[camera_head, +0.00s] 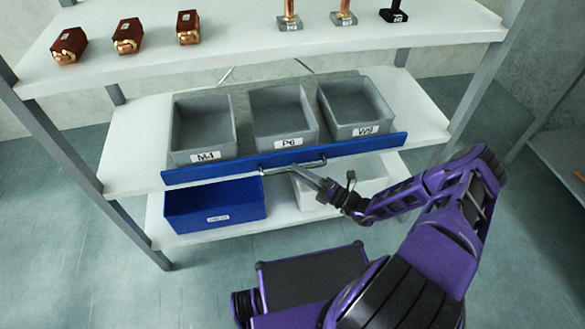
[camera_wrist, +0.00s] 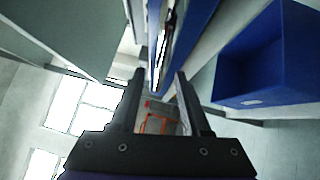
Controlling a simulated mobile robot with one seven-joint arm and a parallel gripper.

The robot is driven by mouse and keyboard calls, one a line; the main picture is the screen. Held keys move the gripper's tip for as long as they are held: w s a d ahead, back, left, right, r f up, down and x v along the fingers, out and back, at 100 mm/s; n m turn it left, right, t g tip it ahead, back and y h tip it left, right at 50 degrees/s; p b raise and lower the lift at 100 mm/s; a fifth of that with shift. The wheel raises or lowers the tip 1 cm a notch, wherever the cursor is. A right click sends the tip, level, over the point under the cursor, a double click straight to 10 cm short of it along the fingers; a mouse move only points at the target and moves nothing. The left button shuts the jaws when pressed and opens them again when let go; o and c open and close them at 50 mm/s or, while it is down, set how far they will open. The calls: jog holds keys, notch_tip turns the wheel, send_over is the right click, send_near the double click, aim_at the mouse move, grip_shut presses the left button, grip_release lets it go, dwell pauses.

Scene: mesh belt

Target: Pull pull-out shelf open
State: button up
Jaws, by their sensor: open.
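The pull-out shelf has a long blue front panel (camera_head: 375,145) and carries grey bins on the middle level of the rack. A silver bar handle (camera_head: 285,168) is fixed at the middle of the panel. My gripper (camera_head: 304,174) is open, with its fingertips at the handle just in front of the panel. From the head view I cannot tell whether the fingers straddle or touch the bar. In the wrist view, my gripper's two fingers (camera_wrist: 160,76) are apart, and the blue front panel (camera_wrist: 188,35) runs away beyond them. Any contact with the bar is unclear there.
Grey bins (camera_head: 203,157) labelled Md, P6 and another stand on the shelf. A blue bin (camera_head: 215,210) and a white bin (camera_head: 372,170) sit on the level below. Rack posts (camera_head: 60,150) stand at both sides. Open floor (camera_head: 130,295) lies in front.

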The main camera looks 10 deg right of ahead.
jog(key=shift+x, duration=1.35)
grip_shut()
dwell(0.4)
